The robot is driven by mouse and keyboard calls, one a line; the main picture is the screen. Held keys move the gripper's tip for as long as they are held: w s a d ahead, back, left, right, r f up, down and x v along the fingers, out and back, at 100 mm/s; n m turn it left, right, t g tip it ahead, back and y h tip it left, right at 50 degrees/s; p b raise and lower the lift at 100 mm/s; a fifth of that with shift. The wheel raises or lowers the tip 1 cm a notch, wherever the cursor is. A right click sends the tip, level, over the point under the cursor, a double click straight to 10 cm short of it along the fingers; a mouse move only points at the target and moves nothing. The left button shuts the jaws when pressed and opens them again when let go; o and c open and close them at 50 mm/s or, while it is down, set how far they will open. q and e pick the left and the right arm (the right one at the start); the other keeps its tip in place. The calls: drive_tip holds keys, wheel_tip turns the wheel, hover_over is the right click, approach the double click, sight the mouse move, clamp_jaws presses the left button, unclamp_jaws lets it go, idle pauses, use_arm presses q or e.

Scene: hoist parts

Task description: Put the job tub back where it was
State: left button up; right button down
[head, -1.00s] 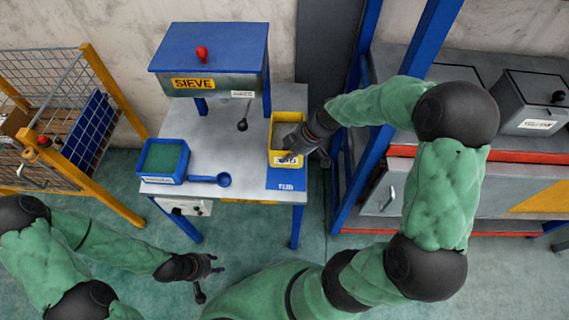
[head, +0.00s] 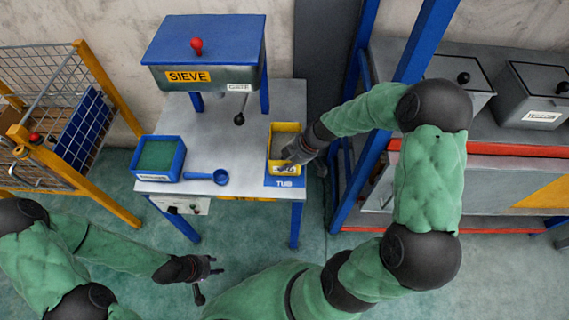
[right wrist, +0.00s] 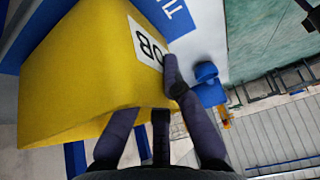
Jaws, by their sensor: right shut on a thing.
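The yellow job tub (head: 271,150) is at the right side of the grey table, above or on the back part of the blue mat marked TUB (head: 284,183). I cannot tell whether it touches the mat. My right gripper (head: 290,154) is shut on the tub's front right wall. In the right wrist view the tub (right wrist: 85,75) fills the upper left, with one finger over its white label (right wrist: 146,45). Part of the mat (right wrist: 165,18) shows beyond the tub. My left gripper (head: 203,272) is empty and looks open, in front of the table and well away from the tub.
A blue sieve machine (head: 205,50) stands at the table's back. A blue tray with green contents (head: 160,157) and a blue scoop (head: 215,177) lie to the left. A blue post (head: 375,120) stands close to my right arm. A wire cage (head: 50,120) is at far left.

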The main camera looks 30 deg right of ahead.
drive_tip(key=c, duration=1.4)
unclamp_jaws()
drive_tip(key=shift+f, duration=0.1)
drive_tip(key=p+v, duration=0.3)
drive_tip(key=v, duration=0.9)
drive_tip(key=shift+p, duration=0.4)
